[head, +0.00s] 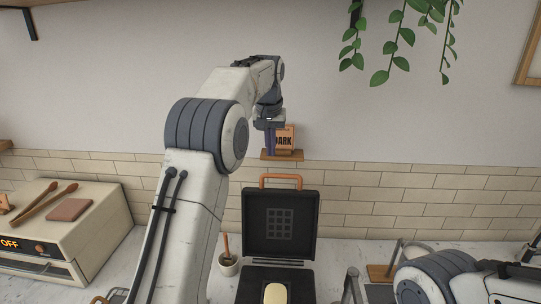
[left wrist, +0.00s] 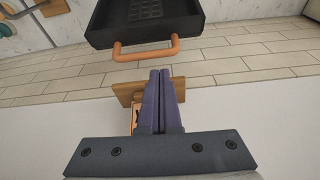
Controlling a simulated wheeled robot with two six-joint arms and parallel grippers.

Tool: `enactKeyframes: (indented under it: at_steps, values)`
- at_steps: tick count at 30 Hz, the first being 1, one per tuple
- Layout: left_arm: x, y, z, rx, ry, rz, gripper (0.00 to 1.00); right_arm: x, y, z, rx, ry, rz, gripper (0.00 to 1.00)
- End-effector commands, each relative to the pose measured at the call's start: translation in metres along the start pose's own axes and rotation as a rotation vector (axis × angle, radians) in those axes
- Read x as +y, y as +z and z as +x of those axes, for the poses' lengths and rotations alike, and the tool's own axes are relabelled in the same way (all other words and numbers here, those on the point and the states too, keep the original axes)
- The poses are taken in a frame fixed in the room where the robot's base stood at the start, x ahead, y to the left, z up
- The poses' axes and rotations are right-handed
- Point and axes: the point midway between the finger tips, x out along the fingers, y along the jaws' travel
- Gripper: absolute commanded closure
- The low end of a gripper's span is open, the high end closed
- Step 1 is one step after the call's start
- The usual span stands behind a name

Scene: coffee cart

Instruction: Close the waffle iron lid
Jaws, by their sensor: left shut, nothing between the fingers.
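The waffle iron stands open on the counter, its black lid (head: 281,222) upright with a grid inside. An orange handle (head: 280,181) tops the lid. The black base (head: 252,278) lies in front, with a pale yellow piece (head: 275,293) on it. My left gripper (head: 270,150) is shut and empty, pointing down above and behind the lid, near the wall. In the left wrist view, the purple fingers (left wrist: 162,80) are together, apart from the handle (left wrist: 146,49); the lid (left wrist: 140,20) shows beyond it. My right arm shows at the lower right of the head view, but its fingers do not.
A small wooden shelf (head: 283,158) on the tiled wall holds a "DARK" box (head: 286,138), close to my left gripper. A cream oven (head: 65,225) stands left. A cup with a brush (head: 228,264) sits beside the iron. Plants (head: 380,75) hang above.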

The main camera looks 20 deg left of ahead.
Motion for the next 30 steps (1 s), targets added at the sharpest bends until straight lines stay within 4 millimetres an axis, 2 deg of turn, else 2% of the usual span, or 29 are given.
enactKeyframes:
  at_steps: [3,7,21,24,30]
  values:
    - [-0.019,-0.011,-0.001,0.009,-0.011,-0.035,1.00,0.000,0.000,-0.004,0.000,0.000,0.000,0.53]
    - [-0.026,-0.013,0.006,0.009,-0.015,-0.046,1.00,0.000,0.000,-0.005,0.000,0.000,-0.001,0.53]
    - [-0.027,-0.014,0.081,0.010,-0.015,-0.044,1.00,-0.002,-0.001,-0.025,0.000,0.000,-0.003,0.53]
    - [-0.026,-0.014,0.091,0.010,-0.014,-0.043,1.00,-0.002,-0.001,-0.028,0.000,0.000,-0.002,0.53]
    - [-0.024,-0.014,0.098,0.013,-0.013,-0.041,1.00,-0.002,-0.001,-0.028,0.000,0.000,-0.002,0.53]
